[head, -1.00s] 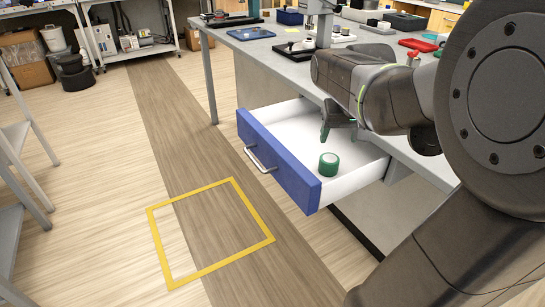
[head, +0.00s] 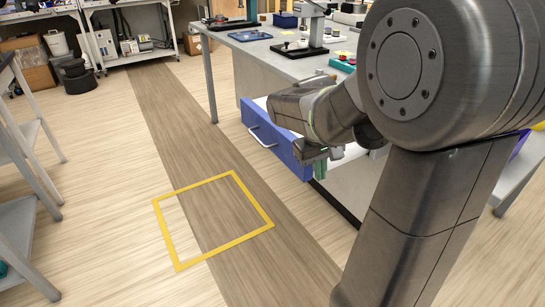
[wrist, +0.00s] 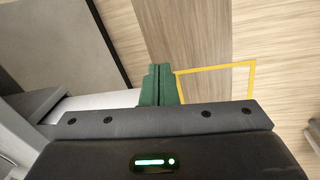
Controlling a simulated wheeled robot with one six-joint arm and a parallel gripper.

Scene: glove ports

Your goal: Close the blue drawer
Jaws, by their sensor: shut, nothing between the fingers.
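The blue drawer (head: 272,136) stands open out of the grey bench, its blue front with a metal handle facing left. My arm hides most of its inside. A strip of white drawer wall (head: 352,151) shows to the right of my gripper, and white also shows in the wrist view (wrist: 100,101). My gripper (head: 320,169) is shut and empty, its green fingers pointing down by the near end of the drawer front. In the wrist view, the fingers (wrist: 159,84) are together over the floor, beside the white part. I cannot tell whether they touch the drawer front.
The grey bench (head: 270,55) carries a blue tray (head: 250,35), a stand and small items. A yellow floor square (head: 215,220) lies on clear floor to the left of the drawer. A grey rack (head: 25,150) stands at the far left.

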